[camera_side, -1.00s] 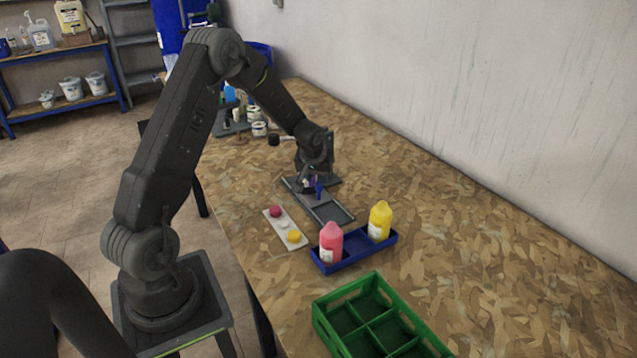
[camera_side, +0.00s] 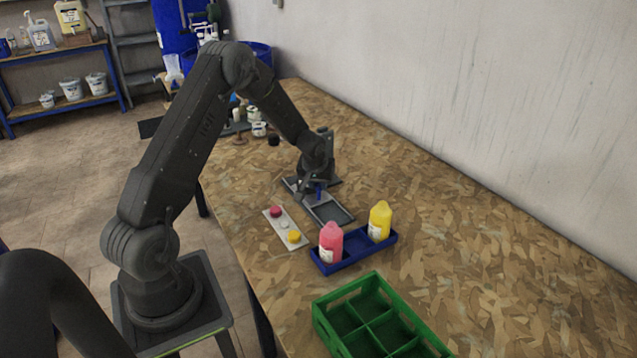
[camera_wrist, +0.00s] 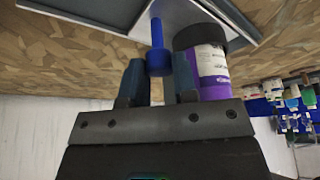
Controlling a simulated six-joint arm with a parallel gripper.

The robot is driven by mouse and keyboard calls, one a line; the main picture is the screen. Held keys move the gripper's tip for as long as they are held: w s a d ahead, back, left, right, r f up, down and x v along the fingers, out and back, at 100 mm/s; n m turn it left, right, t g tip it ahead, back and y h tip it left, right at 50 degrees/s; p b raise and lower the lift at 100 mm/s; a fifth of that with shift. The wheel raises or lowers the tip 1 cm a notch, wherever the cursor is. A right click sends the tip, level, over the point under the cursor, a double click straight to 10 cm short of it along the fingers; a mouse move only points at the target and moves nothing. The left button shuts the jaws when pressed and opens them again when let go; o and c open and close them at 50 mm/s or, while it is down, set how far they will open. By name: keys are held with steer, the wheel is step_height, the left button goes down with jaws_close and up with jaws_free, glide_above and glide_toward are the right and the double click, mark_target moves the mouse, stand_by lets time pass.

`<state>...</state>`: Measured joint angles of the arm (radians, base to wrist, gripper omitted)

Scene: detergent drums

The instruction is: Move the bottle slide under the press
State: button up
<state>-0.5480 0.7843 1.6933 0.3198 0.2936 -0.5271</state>
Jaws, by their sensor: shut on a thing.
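The bottle slide is a grey tray (camera_side: 335,214) in a flat track on the bench, with an upright blue handle (camera_side: 319,193). In the wrist view the blue handle (camera_wrist: 157,62) stands between the fingers of my gripper (camera_wrist: 158,72), which is shut on it. A purple bottle (camera_wrist: 213,75) with a white label and black cap is just right of the fingers there. In the side view my gripper (camera_side: 316,190) is low at the slide's far part and hides the bottle. The press (camera_side: 326,143) shows only partly as a dark upright behind my wrist.
A white plate with red, white and yellow caps (camera_side: 285,228) lies left of the slide. A blue tray (camera_side: 327,266) holds a pink bottle (camera_side: 331,242) and a yellow bottle (camera_side: 380,221). A green crate (camera_side: 372,282) is nearest. Bench at the right is clear.

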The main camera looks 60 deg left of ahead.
mark_target(312, 193)
jaws_close()
steer(key=shift+a, duration=2.05)
steer(key=o, duration=0.7)
jaws_free()
steer(key=shift+a, duration=0.1)
steer(key=shift+c, duration=0.2)
steer(key=shift+r, duration=0.1)
steer(key=v, duration=1.3)
steer(key=shift+s+r, duration=0.2)
steer(key=shift+r, duration=0.1)
